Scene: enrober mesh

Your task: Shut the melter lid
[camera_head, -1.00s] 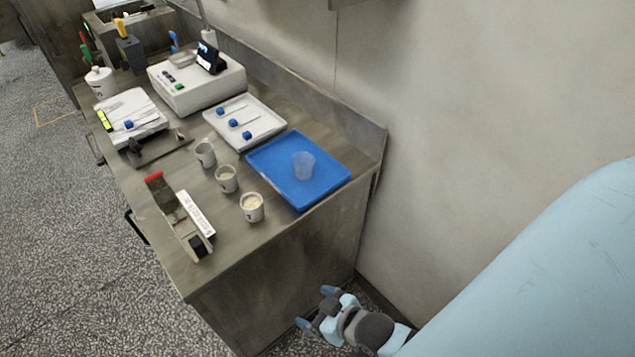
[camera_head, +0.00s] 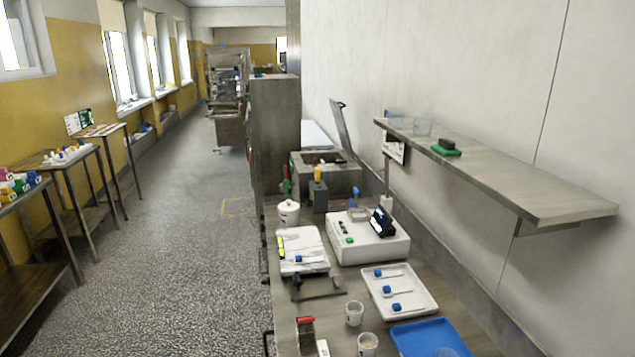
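What looks like the melter (camera_head: 345,182) is a grey metal box with an open top, at the far end of the steel counter, beyond the white instrument. Its lid (camera_head: 343,132) is a flat grey panel standing up and tilted at the box's right side, with a dark handle at its upper edge. The lid is open. Dark contents inside the box are too small to make out. Neither of my grippers shows in this view.
The counter (camera_head: 370,290) holds a white instrument (camera_head: 368,240), a white tray (camera_head: 415,275), a blue tray (camera_head: 432,335), cups and a white jar (camera_head: 288,212). A wall shelf (camera_head: 490,170) juts out at right. The floor aisle (camera_head: 190,240) at left is clear.

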